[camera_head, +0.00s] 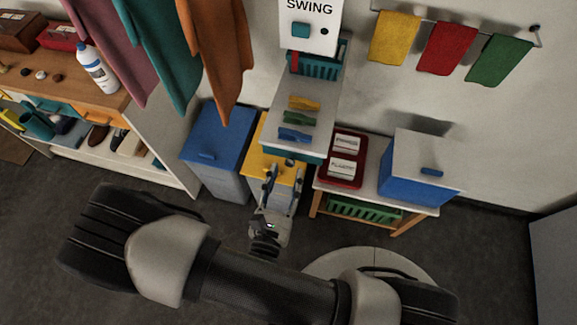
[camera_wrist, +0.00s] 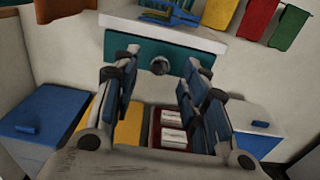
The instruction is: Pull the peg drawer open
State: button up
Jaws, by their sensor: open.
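The peg drawer (camera_wrist: 193,60) has a teal front under a white shelf top and looks closed. In the head view the knob (camera_head: 289,162) shows just beyond the fingertips. My gripper (camera_head: 284,173) is open and empty in front of the drawer. In the wrist view my gripper (camera_wrist: 160,72) has its two fingers on either side of the knob. I cannot tell how much gap is left between fingertips and knob.
Yellow, green and blue pegs (camera_head: 299,118) lie on the shelf top. Blue (camera_head: 218,135) and yellow (camera_head: 262,160) bins stand below and left. A red tray (camera_head: 359,171) and a blue box (camera_head: 408,180) stand on a bench at right. Cloths (camera_head: 220,50) hang at upper left.

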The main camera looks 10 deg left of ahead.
aim_at(289, 165)
jog(key=shift+w+d, duration=0.2)
jog(key=shift+w, duration=1.55)
grip_shut()
